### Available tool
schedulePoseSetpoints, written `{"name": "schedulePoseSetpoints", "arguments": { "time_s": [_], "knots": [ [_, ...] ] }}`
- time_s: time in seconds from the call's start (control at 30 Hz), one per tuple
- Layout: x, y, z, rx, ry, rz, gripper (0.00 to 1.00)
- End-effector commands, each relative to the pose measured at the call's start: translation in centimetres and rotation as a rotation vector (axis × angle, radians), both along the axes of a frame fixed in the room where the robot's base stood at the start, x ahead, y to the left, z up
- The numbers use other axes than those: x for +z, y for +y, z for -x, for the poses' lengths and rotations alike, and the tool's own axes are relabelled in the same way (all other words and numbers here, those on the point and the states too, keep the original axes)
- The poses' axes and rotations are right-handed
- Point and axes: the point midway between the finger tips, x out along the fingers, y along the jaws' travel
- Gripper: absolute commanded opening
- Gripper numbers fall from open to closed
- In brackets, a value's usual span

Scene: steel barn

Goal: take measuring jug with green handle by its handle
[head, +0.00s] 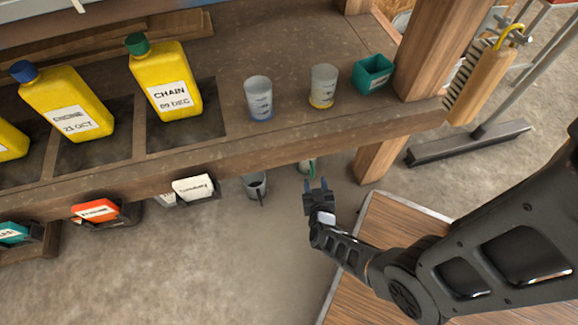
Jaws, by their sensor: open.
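A pale measuring jug with a green handle (305,166) shows just below the front edge of the wooden shelf. Its upper part is hidden by the shelf edge, and the green handle faces toward me. My gripper (316,184) is open and empty, with its two fingers pointing up the picture toward the jug. The fingertips appear just below the handle in the picture. I cannot tell how far apart in depth they are.
A grey jug with a dark handle (255,184) is left of the green-handled one. On the shelf (225,85) stand two clear cups (258,98) (323,86), a green bin (372,74) and yellow bottles (165,80). A wooden post (440,45) rises at right.

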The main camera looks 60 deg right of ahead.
Motion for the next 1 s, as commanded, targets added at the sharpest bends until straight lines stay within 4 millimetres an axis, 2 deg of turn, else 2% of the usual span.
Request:
{"name": "schedulePoseSetpoints", "arguments": {
  "time_s": [0.03,0.47,0.73,1.0],
  "knots": [
    [-0.6,-0.5,0.1,-0.01,0.006,0.002,0.45],
    [-2.2,-3.4,-1.3,-0.013,0.009,0.003,0.45],
    [-4.0,-6.3,-2.9,-0.012,0.009,0.003,0.45],
    [-3.9,-6.7,-3.1,-0.011,0.009,0.001,0.45]
  ]
}}
